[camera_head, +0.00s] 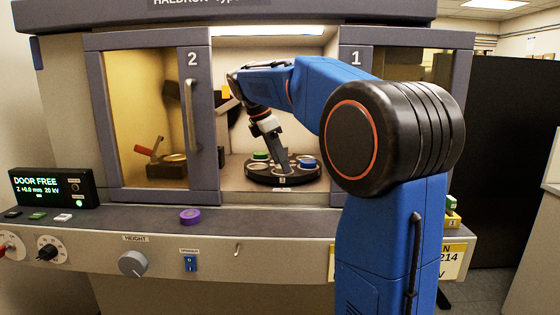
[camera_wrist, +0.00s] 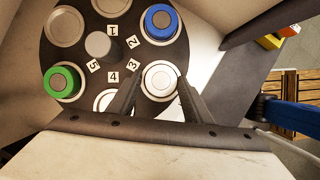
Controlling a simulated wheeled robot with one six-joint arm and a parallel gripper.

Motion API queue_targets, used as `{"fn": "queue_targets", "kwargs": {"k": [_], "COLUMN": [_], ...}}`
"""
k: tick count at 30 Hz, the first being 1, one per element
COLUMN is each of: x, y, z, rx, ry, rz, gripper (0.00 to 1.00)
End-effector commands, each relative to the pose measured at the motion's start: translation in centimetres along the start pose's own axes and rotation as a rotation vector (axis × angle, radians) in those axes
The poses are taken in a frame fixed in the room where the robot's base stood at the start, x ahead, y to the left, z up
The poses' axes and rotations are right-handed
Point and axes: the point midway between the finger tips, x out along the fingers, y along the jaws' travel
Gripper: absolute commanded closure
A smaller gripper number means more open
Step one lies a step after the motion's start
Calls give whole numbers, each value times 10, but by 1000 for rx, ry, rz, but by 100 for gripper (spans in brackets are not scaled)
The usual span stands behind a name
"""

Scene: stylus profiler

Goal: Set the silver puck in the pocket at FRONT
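The dark round turntable (camera_head: 262,178) stands inside the open middle chamber. In the wrist view its face (camera_wrist: 128,50) carries round pockets and number tags 1 to 5. A pale silver disc (camera_wrist: 160,80), apparently the silver puck, sits in the pocket beside tag 3, on the front side. My gripper (camera_wrist: 159,82) is open above it, one finger to each side; no contact shows. In the head view my gripper (camera_head: 280,150) reaches down over the turntable's front, partly hiding it. A green puck (camera_wrist: 52,82) and a blue puck (camera_wrist: 150,23) sit in other pockets.
Door 2 (camera_head: 200,120) stands left of the opening and door 1 (camera_head: 350,60) right, behind my arm. A grey post (camera_wrist: 97,44) rises at the turntable's centre. A purple puck (camera_head: 190,215) lies on the front ledge.

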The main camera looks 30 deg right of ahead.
Motion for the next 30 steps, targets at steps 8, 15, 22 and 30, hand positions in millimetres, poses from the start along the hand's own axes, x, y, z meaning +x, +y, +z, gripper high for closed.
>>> {"fn": "queue_targets", "kwargs": {"k": [8,15,22,30], "x": [0,-30,-66,-85], "y": [-3,-1,-1,-1], "z": [-1,3,3,4], "rx": [-2,-3,-3,-2], "ry": [3,3,2,1], "rz": [-12,-7,-6,-8], "gripper": [42,42,42,42]}}
